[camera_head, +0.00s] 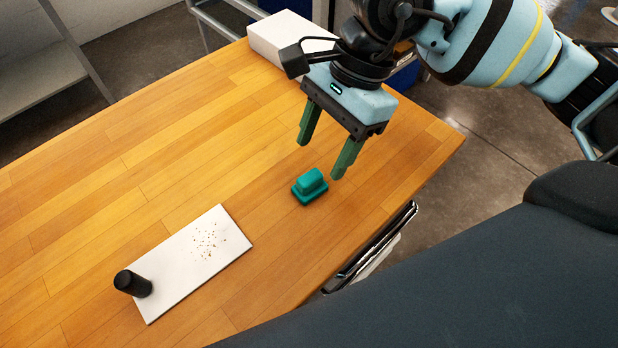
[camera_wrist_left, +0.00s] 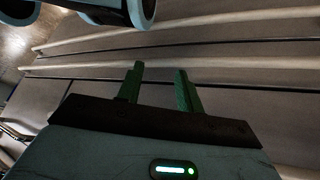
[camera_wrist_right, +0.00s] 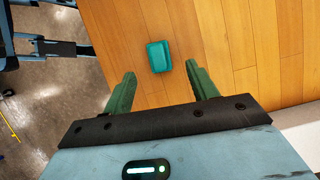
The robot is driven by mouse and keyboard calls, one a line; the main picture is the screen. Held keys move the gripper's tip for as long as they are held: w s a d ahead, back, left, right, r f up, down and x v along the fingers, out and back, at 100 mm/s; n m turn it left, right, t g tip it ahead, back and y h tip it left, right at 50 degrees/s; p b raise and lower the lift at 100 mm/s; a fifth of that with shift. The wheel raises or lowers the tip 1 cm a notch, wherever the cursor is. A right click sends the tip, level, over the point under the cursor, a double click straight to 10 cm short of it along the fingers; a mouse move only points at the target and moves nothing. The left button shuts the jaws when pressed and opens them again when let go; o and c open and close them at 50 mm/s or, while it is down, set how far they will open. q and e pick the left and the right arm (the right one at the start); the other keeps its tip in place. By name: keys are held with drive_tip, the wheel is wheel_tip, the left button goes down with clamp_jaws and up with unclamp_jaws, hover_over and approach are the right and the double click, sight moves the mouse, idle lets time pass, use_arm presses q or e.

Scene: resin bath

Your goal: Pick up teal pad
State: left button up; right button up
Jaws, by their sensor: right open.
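The teal pad (camera_head: 310,187) lies on the wooden table (camera_head: 110,180), near the table's right-hand edge in the head view. It has a block-shaped grip on a wider base. My right gripper (camera_head: 324,160) is open and empty, above the table and close to the pad, with its green fingers pointing down. In the right wrist view the pad (camera_wrist_right: 159,56) shows beyond and between the open fingertips (camera_wrist_right: 160,73), not touched. My left gripper (camera_wrist_left: 160,70) shows only in its own wrist view, with its fingers apart and nothing between them.
A white board (camera_head: 190,265) with brown crumbs lies left of the pad. A black cylinder (camera_head: 132,284) stands at the board's near-left end. A white box (camera_head: 287,38) sits at the table's far edge, behind my right gripper. The table's left part is clear.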

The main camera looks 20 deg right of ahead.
sight(313, 174)
drive_tip(key=shift+a+f, duration=0.2)
drive_tip(key=shift+f, duration=0.5)
drive_tip(key=shift+x, duration=2.5)
drive_tip(key=shift+s, duration=0.15)
drive_tip(key=c, duration=1.1)
use_arm(q)
drive_tip(key=shift+w+r, duration=0.1)
drive_tip(key=shift+w, duration=0.35)
use_arm(e)
drive_tip(key=shift+o, duration=0.2)
